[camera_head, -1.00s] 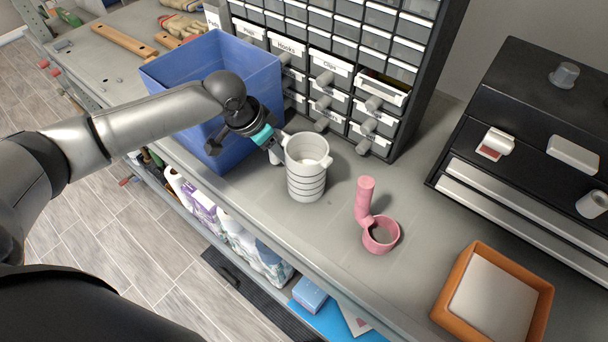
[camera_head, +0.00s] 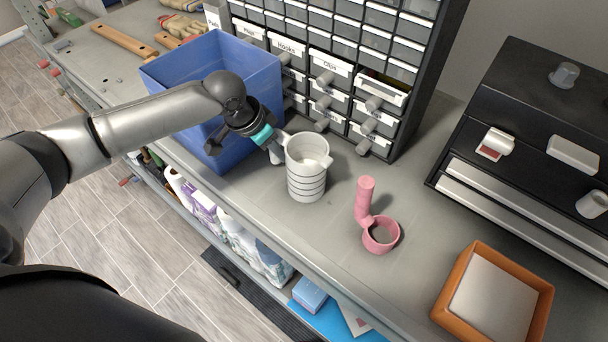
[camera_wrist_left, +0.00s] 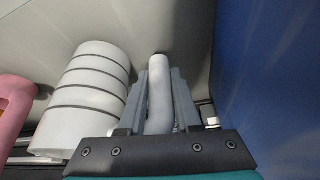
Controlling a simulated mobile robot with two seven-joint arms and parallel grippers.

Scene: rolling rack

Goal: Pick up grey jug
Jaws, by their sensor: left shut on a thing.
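The grey jug (camera_head: 306,182) is a pale, ribbed cylinder with an open top, and it stands upright on the bench. It also shows in the left wrist view (camera_wrist_left: 85,95), left of the fingers. My left gripper (camera_head: 279,150) is at the jug's left side, next to the blue bin. In the left wrist view its two fingers (camera_wrist_left: 158,105) are shut on the jug's pale upright handle (camera_wrist_left: 159,75). I cannot see a gap under the jug. My right gripper is out of view.
The blue bin (camera_head: 200,100) stands close on the left of the gripper. A drawer cabinet (camera_head: 345,75) is behind the jug. A pink ring-shaped holder (camera_head: 366,200) stands to the right, with an orange tray (camera_head: 535,310) farther right. The bench front edge is near.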

